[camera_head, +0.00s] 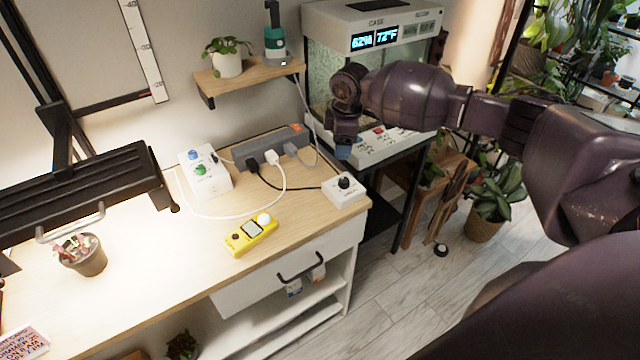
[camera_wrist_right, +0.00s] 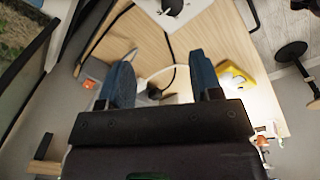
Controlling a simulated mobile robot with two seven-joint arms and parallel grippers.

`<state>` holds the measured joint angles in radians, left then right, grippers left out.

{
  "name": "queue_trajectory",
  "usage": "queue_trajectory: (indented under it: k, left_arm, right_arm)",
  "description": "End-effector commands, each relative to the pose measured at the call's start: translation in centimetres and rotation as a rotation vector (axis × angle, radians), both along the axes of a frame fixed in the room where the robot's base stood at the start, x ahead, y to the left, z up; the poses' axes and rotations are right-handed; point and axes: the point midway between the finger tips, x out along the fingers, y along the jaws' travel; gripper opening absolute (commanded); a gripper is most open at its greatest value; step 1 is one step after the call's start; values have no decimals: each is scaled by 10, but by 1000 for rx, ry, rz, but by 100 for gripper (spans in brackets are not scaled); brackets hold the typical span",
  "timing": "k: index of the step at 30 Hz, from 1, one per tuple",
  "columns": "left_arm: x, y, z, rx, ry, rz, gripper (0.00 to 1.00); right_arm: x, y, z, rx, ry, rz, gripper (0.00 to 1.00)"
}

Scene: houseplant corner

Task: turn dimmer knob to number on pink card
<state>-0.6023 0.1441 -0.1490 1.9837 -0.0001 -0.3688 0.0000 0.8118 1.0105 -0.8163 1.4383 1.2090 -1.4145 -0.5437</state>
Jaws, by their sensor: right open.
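A white dimmer box (camera_head: 345,197) with a black knob (camera_head: 344,183) on top sits near the right front corner of the wooden desk. It also shows at the top edge of the wrist view, where the dimmer box (camera_wrist_right: 190,12) is partly cut off. A pink card (camera_head: 22,343) with printed text lies at the desk's lower left; its number is too small to read for sure. My right gripper (camera_head: 343,146) hangs above and behind the dimmer box, apart from it. In the wrist view its two blue fingers (camera_wrist_right: 163,82) are spread and empty. My left gripper is out of view.
A grey power strip (camera_head: 268,148) with cables lies behind the dimmer. A terrarium case (camera_head: 370,30) stands behind my right arm.

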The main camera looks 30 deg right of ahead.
Motion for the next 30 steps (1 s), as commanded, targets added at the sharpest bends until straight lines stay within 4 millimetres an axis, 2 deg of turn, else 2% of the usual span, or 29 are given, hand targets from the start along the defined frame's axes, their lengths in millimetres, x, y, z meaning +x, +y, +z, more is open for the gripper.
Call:
queue_trajectory:
  k: [3,10,24,30]
  left_arm:
    - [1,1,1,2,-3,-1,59]
    - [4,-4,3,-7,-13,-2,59]
    - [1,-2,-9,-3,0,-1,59]
    - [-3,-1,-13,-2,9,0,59]
  right_arm:
    - [-13,-1,0,0,84,52,59]
    - [-16,-2,-11,-10,98,88,59]
    - [-15,-1,-86,-10,96,87,59]
    - [-15,-1,-104,-11,94,86,59]
